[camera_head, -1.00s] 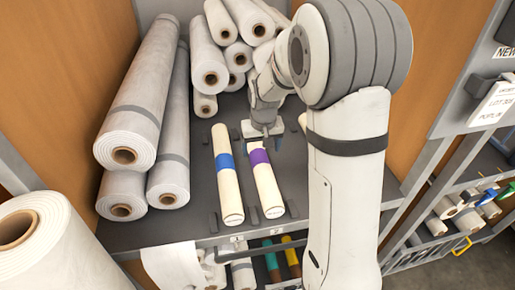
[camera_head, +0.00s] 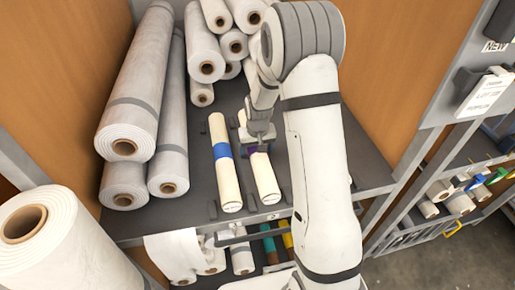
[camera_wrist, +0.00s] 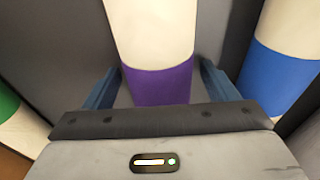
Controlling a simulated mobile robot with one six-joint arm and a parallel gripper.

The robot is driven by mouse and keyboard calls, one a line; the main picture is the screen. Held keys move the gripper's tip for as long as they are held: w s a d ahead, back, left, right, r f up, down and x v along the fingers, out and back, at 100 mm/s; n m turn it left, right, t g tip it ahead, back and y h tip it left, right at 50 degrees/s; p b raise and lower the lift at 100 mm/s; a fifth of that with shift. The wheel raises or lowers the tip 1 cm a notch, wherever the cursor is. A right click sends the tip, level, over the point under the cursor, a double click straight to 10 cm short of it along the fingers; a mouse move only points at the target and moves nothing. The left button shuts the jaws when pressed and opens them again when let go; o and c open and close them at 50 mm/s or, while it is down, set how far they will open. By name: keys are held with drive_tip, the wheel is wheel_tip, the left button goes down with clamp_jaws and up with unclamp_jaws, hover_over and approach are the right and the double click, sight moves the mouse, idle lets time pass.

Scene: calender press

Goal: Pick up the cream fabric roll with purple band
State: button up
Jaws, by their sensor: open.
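The cream fabric roll with purple band (camera_head: 265,180) lies on the grey shelf, its near end toward the shelf's front edge. In the head view my gripper (camera_head: 257,146) is over its banded part and hides most of the band. In the wrist view the purple band (camera_wrist: 158,86) sits between the two blue fingers of my open gripper (camera_wrist: 158,88). A gap shows on each side of the roll. I cannot tell how far down the fingertips reach.
A cream roll with a blue band (camera_head: 223,165) lies parallel on the left. Large grey-white rolls (camera_head: 133,110) lean further left, and several white rolls (camera_head: 205,55) are stacked behind. Small dark pegs stand along the shelf (camera_head: 190,218) front. A green-banded roll (camera_wrist: 8,103) shows at the wrist view's left edge.

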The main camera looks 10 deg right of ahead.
drive_tip(key=shift+c, duration=0.2)
drive_tip(key=c, duration=1.3)
drive_tip(key=shift+r, duration=0.1)
